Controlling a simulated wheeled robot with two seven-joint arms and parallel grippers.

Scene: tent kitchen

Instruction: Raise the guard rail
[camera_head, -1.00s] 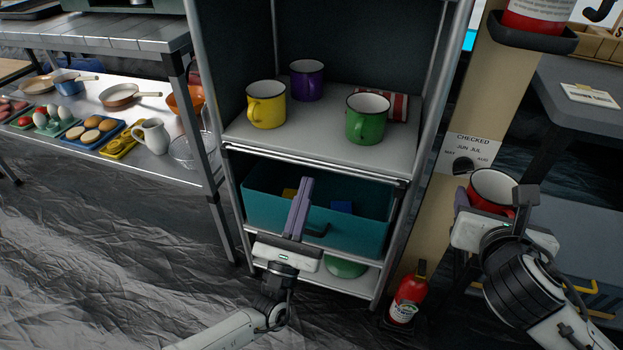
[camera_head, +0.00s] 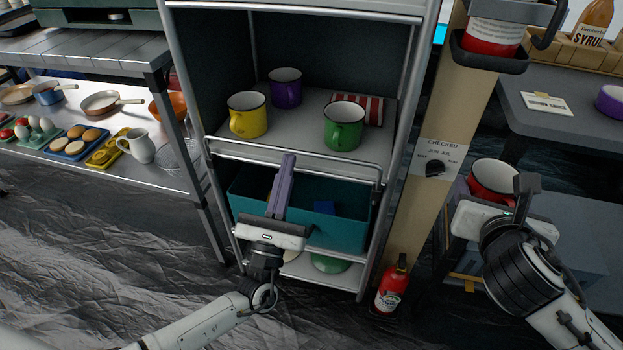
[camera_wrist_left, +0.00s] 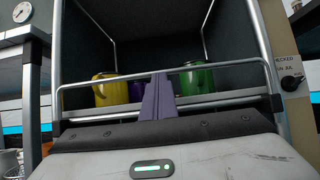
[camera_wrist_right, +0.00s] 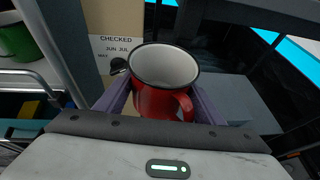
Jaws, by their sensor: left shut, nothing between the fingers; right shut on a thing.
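The guard rail (camera_head: 335,160) is a thin metal bar across the front of the shelf unit's mug shelf (camera_head: 300,135). It stands a little above the shelf's front edge. In the left wrist view the rail (camera_wrist_left: 225,64) crosses in front of the mugs. My left gripper (camera_head: 288,158) is shut and empty, its fingertips at the middle of the rail; I cannot tell whether they touch it. My right gripper (camera_head: 488,200) is shut on a red mug (camera_wrist_right: 165,75), held to the right of the unit, clear of the rail.
A yellow mug (camera_head: 248,115), a purple mug (camera_head: 285,88) and a green mug (camera_head: 343,127) stand on the shelf behind the rail. A teal bin (camera_head: 345,232) is below. A post with a dial (camera_head: 435,168) and a fire extinguisher (camera_head: 392,288) are at right.

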